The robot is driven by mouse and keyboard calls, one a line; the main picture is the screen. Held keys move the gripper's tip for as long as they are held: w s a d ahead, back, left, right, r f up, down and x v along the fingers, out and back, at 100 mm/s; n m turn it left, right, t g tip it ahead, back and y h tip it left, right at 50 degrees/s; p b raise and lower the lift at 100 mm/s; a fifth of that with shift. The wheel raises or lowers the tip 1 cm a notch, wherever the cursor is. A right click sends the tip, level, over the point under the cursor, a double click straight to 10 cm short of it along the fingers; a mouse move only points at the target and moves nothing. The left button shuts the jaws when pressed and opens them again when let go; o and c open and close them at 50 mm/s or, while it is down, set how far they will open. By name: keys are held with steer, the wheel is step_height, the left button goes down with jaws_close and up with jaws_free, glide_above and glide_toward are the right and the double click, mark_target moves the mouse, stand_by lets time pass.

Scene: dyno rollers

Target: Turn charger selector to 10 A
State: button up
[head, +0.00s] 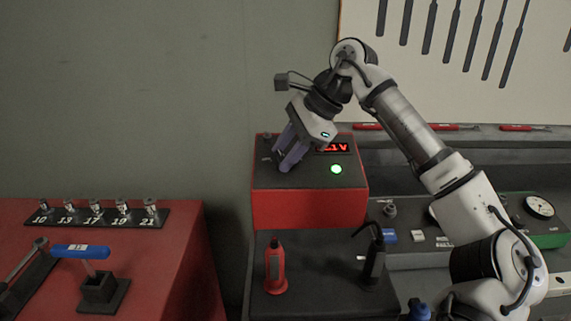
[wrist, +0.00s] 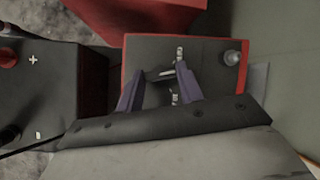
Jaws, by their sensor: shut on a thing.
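The charger (head: 310,208) is a red box with a dark top panel. A red lit display (head: 335,148), partly hidden by my gripper, ends in "1 V", and a round light (head: 336,169) glows green. My gripper (head: 284,163) reaches down onto the left part of this panel. In the wrist view, its two purple fingers (wrist: 161,75) stand on either side of the dark selector (wrist: 160,93) and are shut on it. The selector is hidden in the head view. Short pale marks (wrist: 179,55) show on the panel beside it. I cannot read its setting.
A silver knob (wrist: 233,58) stands at the panel's corner. A dark battery (wrist: 37,95) with plus and minus marks is at the left of the wrist view. A red bench (head: 170,270) is at left.

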steer(key=m+t+b, duration=0.1)
steer(key=b, duration=0.1)
steer(key=m+t+b, duration=0.1)
steer(key=m+b, duration=0.1)
steer(key=shift+s+d+f+m, duration=0.1)
steer(key=shift+s+f+m, duration=0.1)
steer(key=shift+f+m, duration=0.15)
steer(key=m+t+b, duration=0.1)
steer(key=m+b, duration=0.1)
steer(key=m+t+b, duration=0.1)
steer(key=shift+s+m+b, duration=0.2)
steer(key=shift+m+b, duration=0.15)
steer(key=shift+b, duration=0.05)
steer(key=m+t+h+b, duration=0.1)
steer(key=m+t+b, duration=0.1)
steer(key=m+b, duration=0.2)
steer(key=shift+s, duration=0.15)
steer(key=shift+r+m+t+h+b, duration=0.1)
steer(key=shift+m+t+h+b, duration=0.5)
steer(key=shift+m, duration=0.3)
steer(key=shift+r, duration=0.1)
steer(key=o, duration=1)
